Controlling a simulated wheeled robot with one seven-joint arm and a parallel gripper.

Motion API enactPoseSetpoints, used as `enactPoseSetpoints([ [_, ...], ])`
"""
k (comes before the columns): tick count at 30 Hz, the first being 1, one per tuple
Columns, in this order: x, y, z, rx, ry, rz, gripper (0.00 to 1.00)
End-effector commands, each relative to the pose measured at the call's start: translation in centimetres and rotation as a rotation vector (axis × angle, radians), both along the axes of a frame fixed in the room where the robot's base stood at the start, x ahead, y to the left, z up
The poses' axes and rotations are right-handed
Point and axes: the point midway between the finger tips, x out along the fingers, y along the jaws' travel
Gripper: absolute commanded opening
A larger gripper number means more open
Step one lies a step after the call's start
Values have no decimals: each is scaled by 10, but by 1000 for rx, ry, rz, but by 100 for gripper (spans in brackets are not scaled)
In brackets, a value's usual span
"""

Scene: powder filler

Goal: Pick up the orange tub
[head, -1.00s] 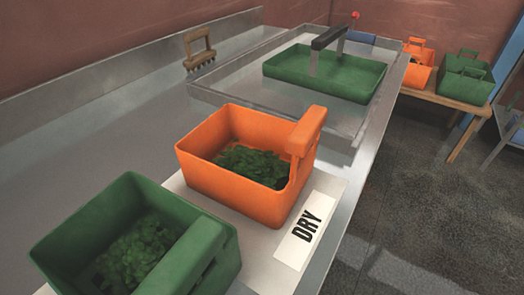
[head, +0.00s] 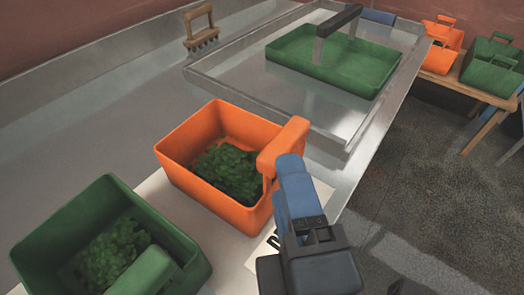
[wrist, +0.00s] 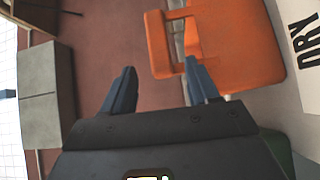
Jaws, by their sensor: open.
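The orange tub (head: 205,195) stands on the steel counter with dark green leaves inside. Its raised handle (head: 284,146) is on the right side. My gripper (head: 291,170) is in front of that handle in the head view, its blue fingers partly covering it. In the wrist view the tub (wrist: 245,50) fills the upper right, and my gripper (wrist: 160,78) has its two blue fingers spread apart. The handle bar lies ahead between the fingertips, with the right tip near the handle's opening. I cannot tell whether either finger touches it. The gripper is open and empty.
A green tub (head: 50,250) with leaves stands near on the left. A brown-handled brush (head: 200,28) is at the back. More tubs (head: 440,50) stand on a bench. Floor at right is clear.

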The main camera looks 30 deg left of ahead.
Motion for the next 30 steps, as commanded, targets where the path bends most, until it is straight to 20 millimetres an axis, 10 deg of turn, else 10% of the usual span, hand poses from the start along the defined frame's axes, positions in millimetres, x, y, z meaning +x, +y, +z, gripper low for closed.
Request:
enactPoseSetpoints([
  [30, 66, 48, -2, -18, -19, 9, 60],
])
